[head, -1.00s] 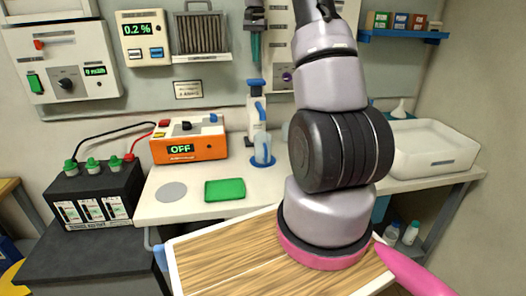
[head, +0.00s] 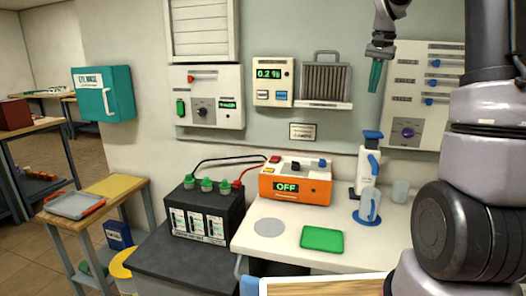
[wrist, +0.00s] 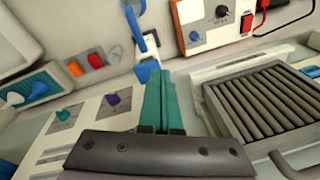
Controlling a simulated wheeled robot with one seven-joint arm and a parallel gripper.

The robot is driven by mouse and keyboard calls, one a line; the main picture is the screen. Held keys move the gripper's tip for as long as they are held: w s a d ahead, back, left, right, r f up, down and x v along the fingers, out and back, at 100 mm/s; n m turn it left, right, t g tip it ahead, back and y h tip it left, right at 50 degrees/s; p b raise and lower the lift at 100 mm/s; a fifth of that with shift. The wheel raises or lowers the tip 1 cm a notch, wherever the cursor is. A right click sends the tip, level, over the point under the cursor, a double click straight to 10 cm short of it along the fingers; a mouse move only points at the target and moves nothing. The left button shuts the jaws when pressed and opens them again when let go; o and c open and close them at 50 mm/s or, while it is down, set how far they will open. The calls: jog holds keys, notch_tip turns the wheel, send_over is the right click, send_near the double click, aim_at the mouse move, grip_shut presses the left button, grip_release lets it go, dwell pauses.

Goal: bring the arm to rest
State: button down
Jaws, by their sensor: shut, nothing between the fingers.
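My gripper (head: 375,75) shows at the upper right of the head view, pointing down in front of the wall panels. Its green fingers are shut and nothing is between them. In the wrist view the green fingers (wrist: 156,103) lie together at the middle. My grey and black arm stands at the right edge of the head view.
A bench (head: 380,249) carries an orange charger (head: 296,182) reading OFF, a green tray (head: 322,239) and a blue-and-white dispenser (head: 368,165). A black battery (head: 203,216) with cables stands left. A finned panel (head: 323,78) and a knob panel (head: 419,100) flank my gripper.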

jog(key=s+a+r+n+t, duration=0.1)
jog(key=s+a+r, duration=0.1)
jog(key=s+a, duration=0.35)
jog(key=s+a+r+n+t, duration=0.1)
jog(key=s+a+r, duration=0.1)
jog(key=s, duration=0.7)
jog(key=s+a+f+t+y, duration=0.1)
jog(key=s+a+f, duration=0.1)
jog(key=s, duration=0.5)
jog(key=s+a+f+n+t, duration=0.1)
jog(key=s+a+t, duration=0.1)
jog(key=s, duration=0.5)
jog(key=shift+s+a+f+n+y, duration=0.2)
jog(key=shift+f+n+y, duration=0.1)
jog(key=shift+f+y, duration=0.1)
